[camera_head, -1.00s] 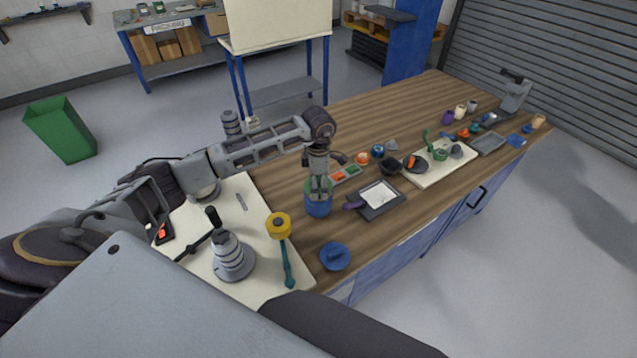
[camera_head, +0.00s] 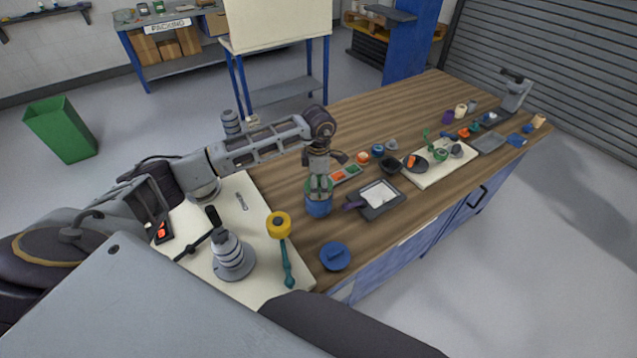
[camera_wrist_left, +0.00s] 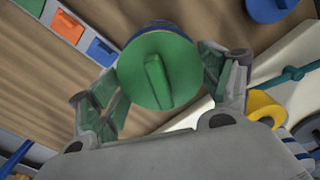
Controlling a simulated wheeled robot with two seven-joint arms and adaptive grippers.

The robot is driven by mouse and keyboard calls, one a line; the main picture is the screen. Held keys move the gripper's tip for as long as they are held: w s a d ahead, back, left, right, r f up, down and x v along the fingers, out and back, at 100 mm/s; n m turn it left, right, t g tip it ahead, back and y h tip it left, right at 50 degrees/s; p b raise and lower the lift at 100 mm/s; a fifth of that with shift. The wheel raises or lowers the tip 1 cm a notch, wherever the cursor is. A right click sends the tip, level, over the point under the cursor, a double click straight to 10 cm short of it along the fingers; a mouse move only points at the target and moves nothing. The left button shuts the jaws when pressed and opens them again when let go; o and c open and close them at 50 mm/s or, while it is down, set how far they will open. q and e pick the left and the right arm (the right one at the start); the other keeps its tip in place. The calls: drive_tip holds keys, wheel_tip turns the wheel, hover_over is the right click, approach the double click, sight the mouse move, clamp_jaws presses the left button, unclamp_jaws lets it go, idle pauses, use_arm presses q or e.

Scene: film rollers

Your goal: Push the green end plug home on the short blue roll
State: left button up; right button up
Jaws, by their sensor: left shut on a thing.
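The short blue roll (camera_head: 318,208) stands upright on the wooden bench in the head view. The green end plug (camera_wrist_left: 158,72) is a round disc with a raised bar across its face. In the left wrist view it faces the camera, and a strip of the blue roll (camera_wrist_left: 153,27) shows behind its edge. My left gripper (camera_head: 318,187) points down over the top of the roll, its fingers on both sides of the plug and shut on it. Whether any gap is left between plug and roll is hidden. My right gripper is not in view.
A dark tray with a white sheet (camera_head: 381,195) lies right of the roll. A blue round lid-like part (camera_head: 335,256) lies in front. A yellow-headed mallet (camera_head: 279,226) and a grey stepped cone (camera_head: 231,257) are on the pale board at left. Bare wood lies between roll and lid.

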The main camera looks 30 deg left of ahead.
use_arm(q)
drive_tip(key=shift+f, duration=0.1)
idle(0.7)
drive_tip(key=shift+s+f+b, duration=0.15)
drive_tip(key=shift+f+b, duration=0.4)
idle(1.8)
drive_tip(key=o, duration=1)
drive_tip(key=shift+c, duration=0.2)
drive_tip(key=shift+r, duration=0.15)
drive_tip(key=shift+r+p, duration=0.6)
drive_tip(key=shift+r, duration=0.6)
drive_tip(key=shift+r, duration=0.3)
drive_tip(key=shift+r+p, duration=0.75)
drive_tip(key=shift+r, duration=0.6)
drive_tip(key=shift+r, duration=0.35)
